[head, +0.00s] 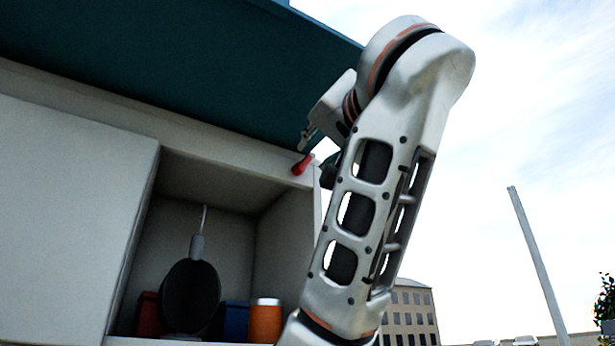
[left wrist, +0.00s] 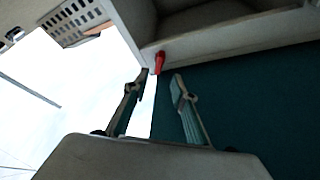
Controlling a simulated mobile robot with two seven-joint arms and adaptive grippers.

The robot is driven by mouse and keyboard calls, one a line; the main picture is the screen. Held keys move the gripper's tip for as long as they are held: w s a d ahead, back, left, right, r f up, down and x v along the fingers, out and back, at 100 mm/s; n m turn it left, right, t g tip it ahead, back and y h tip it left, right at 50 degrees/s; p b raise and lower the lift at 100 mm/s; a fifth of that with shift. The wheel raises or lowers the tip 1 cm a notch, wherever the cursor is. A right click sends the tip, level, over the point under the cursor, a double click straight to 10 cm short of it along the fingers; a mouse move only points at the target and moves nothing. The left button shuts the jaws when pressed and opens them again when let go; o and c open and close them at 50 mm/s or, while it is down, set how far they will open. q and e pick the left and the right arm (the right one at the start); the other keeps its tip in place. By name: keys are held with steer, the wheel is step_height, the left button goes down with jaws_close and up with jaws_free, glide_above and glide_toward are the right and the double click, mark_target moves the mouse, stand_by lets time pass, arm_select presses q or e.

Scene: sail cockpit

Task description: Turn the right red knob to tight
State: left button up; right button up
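A red knob (head: 302,165) sits at the upper right corner of the pale cabinet, just under the dark teal panel. In the left wrist view the red knob (left wrist: 160,62) shows just beyond my fingertips, in line with the gap between them. My left gripper (left wrist: 160,79) is open, with a finger on either side of that gap and nothing between them. In the head view my left gripper (head: 309,138) is partly hidden by my arm and is close above the knob. My right gripper is in neither view. Only one red knob shows.
The pale cabinet (head: 70,190) has an open compartment below the knob. It holds a round black object (head: 190,296), an orange container (head: 265,321) and red and blue items. The teal panel (head: 170,60) overhangs the cabinet. Open sky lies to the right.

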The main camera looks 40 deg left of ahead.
mark_target(305, 163)
arm_select(q)
steer(key=p+x, duration=0.1)
steer(key=x, duration=0.5)
steer(key=shift+a+r+p, duration=0.1)
steer(key=shift+p, duration=0.3)
steer(key=shift+w+a+r, duration=0.1)
steer(key=shift+w+a, duration=0.3)
steer(key=shift+a, duration=0.05)
jaws_close()
